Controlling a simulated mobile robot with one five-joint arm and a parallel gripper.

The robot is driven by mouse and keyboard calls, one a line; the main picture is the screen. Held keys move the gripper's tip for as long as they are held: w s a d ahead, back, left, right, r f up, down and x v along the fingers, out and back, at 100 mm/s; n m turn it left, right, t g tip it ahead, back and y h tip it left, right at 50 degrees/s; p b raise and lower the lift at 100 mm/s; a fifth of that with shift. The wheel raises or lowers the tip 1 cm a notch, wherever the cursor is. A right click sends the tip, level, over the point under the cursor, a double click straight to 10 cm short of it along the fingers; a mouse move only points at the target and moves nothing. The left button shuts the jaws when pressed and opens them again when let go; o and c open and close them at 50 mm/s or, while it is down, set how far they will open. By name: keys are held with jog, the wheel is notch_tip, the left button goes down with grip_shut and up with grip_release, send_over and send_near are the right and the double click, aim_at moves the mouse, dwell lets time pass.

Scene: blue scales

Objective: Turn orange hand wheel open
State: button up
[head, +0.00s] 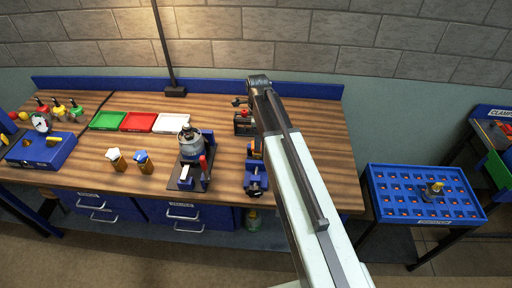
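I cannot make out an orange hand wheel for certain. A blue vise-like fixture (256,178) stands on the wooden bench, with a small orange-yellow part beside my arm at its upper end. My arm hides part of this spot. My arm runs from the lower right up to a joint above the back of the bench. My gripper cannot be made out; no fingertips show.
The bench (225,105) carries green, red (138,121) and white trays, a blue fixture with a grey round body (190,147), two small jars and a blue box (42,151) with yellow handles. A blue rack (385,205) stands at right, beyond a floor gap.

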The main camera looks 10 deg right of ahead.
notch_tip(320, 180, down, 4)
jog(key=shift+r+b, duration=0.25)
jog(key=shift+b, duration=0.7)
jog(key=shift+r, duration=0.15)
jog(key=shift+d, duration=0.1)
